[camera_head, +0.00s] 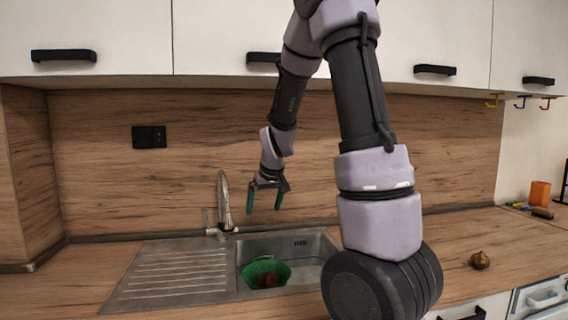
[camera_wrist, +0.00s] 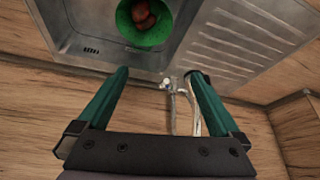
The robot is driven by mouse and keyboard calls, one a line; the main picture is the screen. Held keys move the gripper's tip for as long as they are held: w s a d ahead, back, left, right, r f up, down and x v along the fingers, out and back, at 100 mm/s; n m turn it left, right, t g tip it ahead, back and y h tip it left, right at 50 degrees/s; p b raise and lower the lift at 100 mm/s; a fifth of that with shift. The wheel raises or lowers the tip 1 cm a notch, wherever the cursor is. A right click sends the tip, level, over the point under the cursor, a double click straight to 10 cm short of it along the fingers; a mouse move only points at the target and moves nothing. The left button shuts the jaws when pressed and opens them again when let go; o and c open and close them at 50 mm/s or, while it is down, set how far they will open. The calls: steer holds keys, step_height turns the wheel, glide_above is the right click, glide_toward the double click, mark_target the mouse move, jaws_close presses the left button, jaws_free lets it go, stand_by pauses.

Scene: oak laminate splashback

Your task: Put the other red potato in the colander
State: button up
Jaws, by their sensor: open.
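A green colander (camera_head: 286,268) sits in the sink basin; it also shows at the top of the wrist view (camera_wrist: 150,38). Reddish-brown potatoes (camera_head: 268,280) lie inside it. The wrist view shows what look like two potatoes (camera_wrist: 142,14) in the colander, partly overlapping and near the picture's top edge. My gripper (camera_head: 264,204) is open and empty, pointing down high above the back of the sink. In the wrist view both fingers of my gripper (camera_wrist: 158,73) are apart with nothing between them. No red potato is clearly visible outside the colander.
The steel sink (camera_head: 310,248) has a drainboard (camera_head: 175,272) on its left and a tap (camera_head: 224,205) behind. A brown, onion-like item (camera_head: 480,260) lies on the right counter. An orange container (camera_head: 540,193) stands farther right. Upper cabinets hang overhead. My arm hides part of the counter.

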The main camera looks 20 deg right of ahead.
steer(key=s+a+r+m+t+y, duration=0.1)
steer(key=s+a+r+m, duration=0.1)
steer(key=s+r, duration=0.6)
steer(key=s+a+r+m, duration=0.1)
steer(key=s+r+m, duration=0.1)
steer(key=s+r, duration=0.7)
steer(key=s, duration=0.7)
steer(key=shift+s+a+r+t+y, duration=0.25)
steer(key=shift+a+r+t+y, duration=0.05)
steer(key=shift+a+t+y, duration=0.1)
